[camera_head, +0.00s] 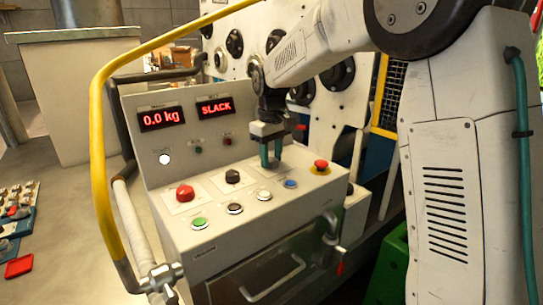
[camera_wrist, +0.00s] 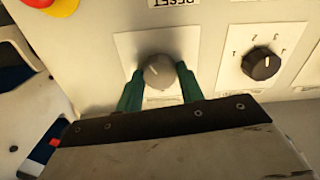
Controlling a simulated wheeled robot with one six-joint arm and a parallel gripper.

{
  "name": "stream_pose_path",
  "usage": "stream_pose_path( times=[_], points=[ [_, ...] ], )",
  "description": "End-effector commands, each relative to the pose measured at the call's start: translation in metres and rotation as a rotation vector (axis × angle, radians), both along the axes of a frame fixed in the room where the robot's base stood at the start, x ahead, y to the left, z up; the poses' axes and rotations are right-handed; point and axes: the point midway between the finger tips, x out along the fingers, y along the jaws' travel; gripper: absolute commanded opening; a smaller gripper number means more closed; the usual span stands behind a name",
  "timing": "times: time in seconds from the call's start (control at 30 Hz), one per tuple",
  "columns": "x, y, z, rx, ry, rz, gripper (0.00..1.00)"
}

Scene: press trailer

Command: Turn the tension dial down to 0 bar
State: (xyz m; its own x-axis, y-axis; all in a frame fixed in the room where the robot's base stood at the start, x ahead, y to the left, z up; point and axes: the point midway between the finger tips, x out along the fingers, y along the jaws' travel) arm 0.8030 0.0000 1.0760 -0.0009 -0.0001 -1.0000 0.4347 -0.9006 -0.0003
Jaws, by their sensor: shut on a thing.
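My gripper (camera_head: 270,158) reaches down onto the sloped control panel (camera_head: 268,215). In the wrist view my gripper's (camera_wrist: 160,85) two green fingers are shut on a round grey dial (camera_wrist: 159,72), one on each side. The dial has a pale pointer mark, roughly toward the picture's top. It sits on a white plate whose label is too small to read. In the head view my fingers hide the dial. A red display (camera_head: 161,118) reads 0.0 kg and another (camera_head: 215,106) reads SLACK.
A black dial (camera_wrist: 261,63) with a numbered scale stands beside the grey one. A red emergency button (camera_head: 321,165) lies to the right in the head view, a red knob (camera_head: 185,193) to the left. Green (camera_head: 199,223), black and blue (camera_head: 290,183) buttons line the front. A yellow rail (camera_head: 97,150) curves at the left.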

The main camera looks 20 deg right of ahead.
Motion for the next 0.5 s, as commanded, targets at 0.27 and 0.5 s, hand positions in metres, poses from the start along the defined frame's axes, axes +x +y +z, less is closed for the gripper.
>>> stream_pose_path(
  times=[0.27, 0.5],
  points=[
    [0.001, 0.0, 0.0018, 0.0, -0.005, 0.139, 0.15],
    [0.001, -0.0001, 0.0019, 0.0, -0.006, 0.189, 0.15]
  ],
)
